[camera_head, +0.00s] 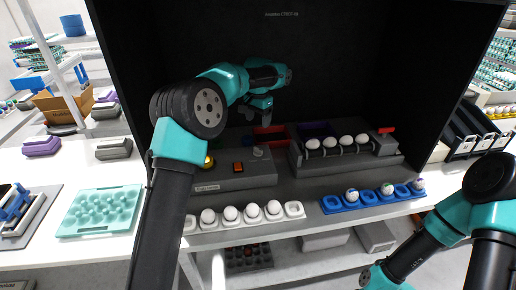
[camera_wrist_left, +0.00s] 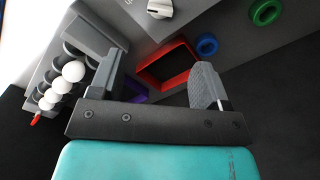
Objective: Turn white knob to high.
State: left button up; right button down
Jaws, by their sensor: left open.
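The white knob (camera_head: 258,152) sits on top of the grey control box (camera_head: 255,180), inside the black booth. It also shows at the top edge of the left wrist view (camera_wrist_left: 160,8), partly cut off, with markings beside it. My left gripper (camera_head: 260,110) hangs in the booth behind and above the knob. In the left wrist view, its two fingers (camera_wrist_left: 157,82) are spread apart with nothing between them, and the knob lies beyond the fingertips. My right arm shows at the lower right, but its gripper fingers do not show.
A red open bin (camera_wrist_left: 168,65) lies below the fingers, near blue (camera_wrist_left: 207,45) and green (camera_wrist_left: 266,11) rings. White eggs sit on a roller unit (camera_head: 345,165) to the right. Egg trays, white (camera_head: 245,222) and blue (camera_head: 375,198), line the front edge. A yellow button (camera_head: 208,161) is left of the knob.

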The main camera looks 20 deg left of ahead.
aim_at(258, 149)
pick_arm(q)
notch_tip(258, 149, down, 14)
jog(key=shift+r, duration=0.15)
dwell(0.3)
jog(key=shift+c, duration=0.5)
jog(key=c, duration=0.8)
jog(key=shift+n, duration=0.3)
jog(key=o, duration=0.9)
